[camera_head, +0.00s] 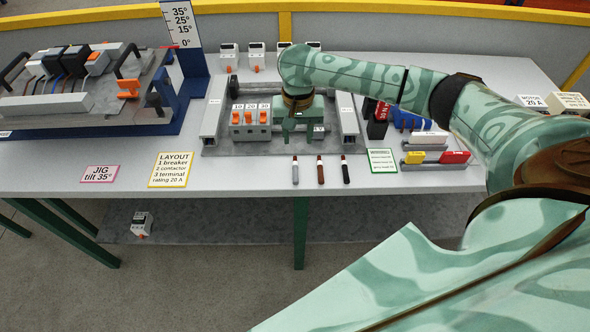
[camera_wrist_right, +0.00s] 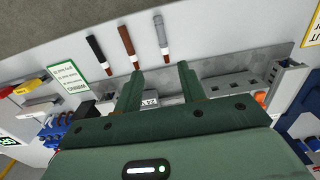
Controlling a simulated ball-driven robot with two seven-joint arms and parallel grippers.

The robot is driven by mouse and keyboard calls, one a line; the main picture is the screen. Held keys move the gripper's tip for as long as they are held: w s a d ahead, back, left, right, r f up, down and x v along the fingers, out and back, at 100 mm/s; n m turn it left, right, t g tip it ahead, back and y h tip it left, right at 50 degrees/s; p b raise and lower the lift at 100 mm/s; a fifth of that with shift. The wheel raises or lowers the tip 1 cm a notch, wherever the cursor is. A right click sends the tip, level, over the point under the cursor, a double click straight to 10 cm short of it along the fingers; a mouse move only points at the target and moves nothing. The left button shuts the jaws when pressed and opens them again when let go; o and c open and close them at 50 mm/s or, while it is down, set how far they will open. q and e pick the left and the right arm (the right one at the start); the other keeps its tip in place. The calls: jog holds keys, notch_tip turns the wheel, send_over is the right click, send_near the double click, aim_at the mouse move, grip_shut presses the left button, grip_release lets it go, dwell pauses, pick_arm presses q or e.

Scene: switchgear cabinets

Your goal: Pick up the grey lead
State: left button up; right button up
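The grey lead (camera_head: 295,170) lies on the table's front part, leftmost of three leads in the head view. In the right wrist view the grey lead (camera_wrist_right: 162,36) lies beyond my fingertips, rightmost of the three. My right gripper (camera_head: 299,138) is over the grey panel, behind the leads and apart from them. In the wrist view my right gripper (camera_wrist_right: 160,72) has its two green fingers spread, with nothing between them. My left gripper is not in view.
A brown lead (camera_head: 320,170) and a black lead (camera_head: 345,170) lie beside the grey one. Orange-marked breakers (camera_head: 250,122) stand left of my right gripper. A green-edged card (camera_head: 382,160) lies to the right. Table around the leads is clear.

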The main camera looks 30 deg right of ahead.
jog(key=b, duration=0.2)
send_over(295, 169)
jog(key=f, duration=0.4)
jog(key=d+f, duration=0.1)
jog(key=f, duration=0.1)
jog(key=shift+w+f, duration=0.1)
jog(key=shift+f, duration=0.1)
jog(key=f+b, duration=0.1)
jog(key=f, duration=0.2)
jog(key=a+f+b, duration=0.1)
jog(key=f, duration=0.1)
jog(key=shift+s+f+b, duration=0.2)
jog(key=shift+b, duration=0.15)
jog(key=shift+r, duration=0.1)
grip_shut()
